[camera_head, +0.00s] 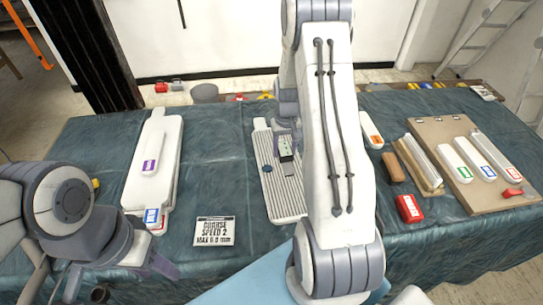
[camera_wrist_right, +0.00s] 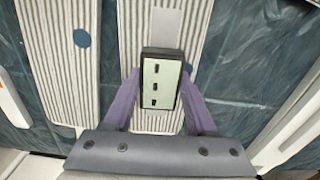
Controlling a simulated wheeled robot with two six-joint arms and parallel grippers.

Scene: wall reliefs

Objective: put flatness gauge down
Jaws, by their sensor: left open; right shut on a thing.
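The flatness gauge (camera_head: 286,149) is a small dark box with a pale face. My right arm hides part of the panel in the head view. My left gripper (camera_head: 152,264) is open at the lower left, near the table's front edge.
A white board (camera_head: 136,185) with a purple-labelled block (camera_head: 153,150) lies left. At right are a red block (camera_head: 409,208), a brown block (camera_head: 392,167) and a tan board (camera_head: 438,130) with labelled blocks. Bare cloth lies left of the ribbed panel.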

